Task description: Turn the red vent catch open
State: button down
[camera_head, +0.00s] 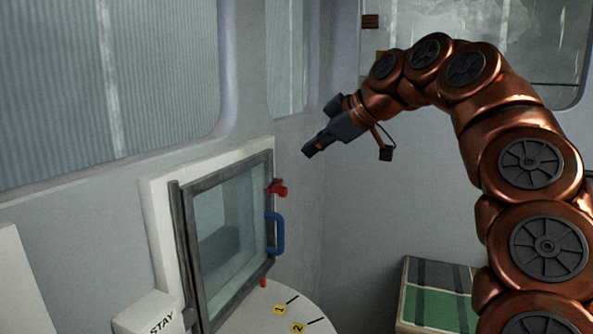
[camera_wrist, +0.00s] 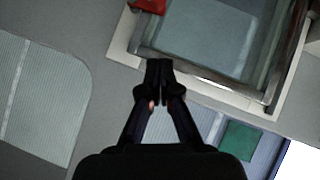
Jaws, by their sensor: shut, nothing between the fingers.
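The red vent catch (camera_head: 278,188) sits on the right edge of a grey-framed glass vent window (camera_head: 222,220) in the head view. In the wrist view a red part, seemingly the catch (camera_wrist: 149,5), is cut off by the top edge. The window looks closed in its white surround. A blue handle (camera_head: 277,233) is below the catch on the same edge. My gripper (camera_head: 308,152) is above and to the right of the catch, apart from it. In the wrist view my gripper (camera_wrist: 159,66) has its fingertips together, with nothing between them.
A round white table (camera_head: 250,318) with yellow tags 1 and 2 stands below the window. A white box marked STAY (camera_head: 150,318) is at lower left. A green-topped box (camera_head: 432,305) is at lower right. The space between my gripper and the catch looks clear.

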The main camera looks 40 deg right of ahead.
jog(key=p, duration=0.3)
send_near(275, 190)
jog(key=w+a, duration=0.2)
jog(key=w, duration=0.1)
jog(key=shift+w+d+f+p, duration=0.25)
jog(key=shift+d+f+p, duration=0.1)
jog(key=shift+f, duration=0.35)
jog(key=shift+w+d+f+p, duration=0.2)
jog(key=shift+d+f+p, duration=0.1)
jog(key=shift+f, duration=0.45)
jog(key=shift+a+f, duration=0.1)
jog(key=shift+f+b, duration=0.1)
jog(key=shift+b, duration=0.65)
